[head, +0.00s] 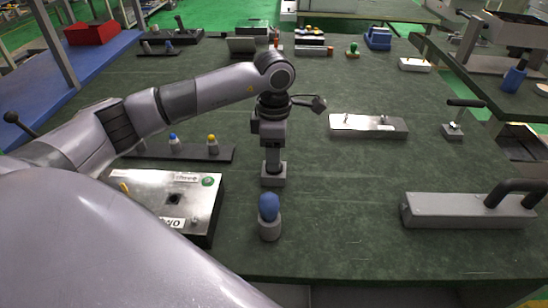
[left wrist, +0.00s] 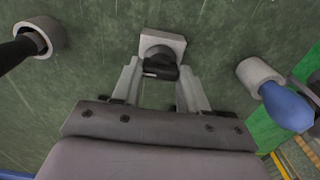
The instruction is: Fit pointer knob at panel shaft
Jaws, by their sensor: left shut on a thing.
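A black pointer knob (left wrist: 158,71) with a white mark sits at a light grey square block in the left wrist view. My left gripper (left wrist: 158,75) has one finger on each side of the knob and is shut on it. In the head view my left gripper (head: 272,160) points straight down over the grey block (head: 273,175), and the fingers hide the knob. A metal panel (head: 150,207) with labels and a green round mark lies to the left of the gripper. A dark spot (head: 173,198), possibly the shaft, shows on it. My right gripper is out of view.
A blue-topped tool in a grey cup (head: 269,228) stands close in front of the gripper. A dark rack (head: 220,153) with blue and yellow tips lies behind the panel. A grey bar with a black handle (head: 450,210) lies right.

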